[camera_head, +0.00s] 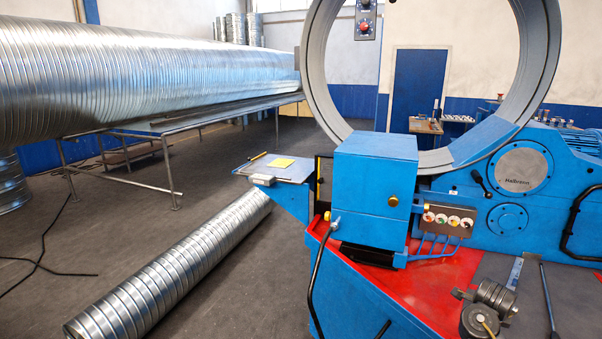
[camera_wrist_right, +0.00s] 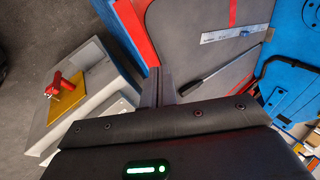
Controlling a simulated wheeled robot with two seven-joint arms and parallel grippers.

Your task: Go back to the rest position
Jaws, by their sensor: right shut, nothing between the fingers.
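My right gripper (camera_wrist_right: 167,88) shows in the right wrist view. Its dark fingers are together with nothing between them. They point up in the picture, over the edge of the blue and red machine bed, and touch nothing that I can make out. Neither gripper shows in the head view, and my left gripper is in no view.
The blue duct machine (camera_head: 375,185) with its large ring (camera_head: 316,75) fills the right. A spiral duct (camera_head: 180,265) lies on the floor. Open floor (camera_head: 60,270) is at left.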

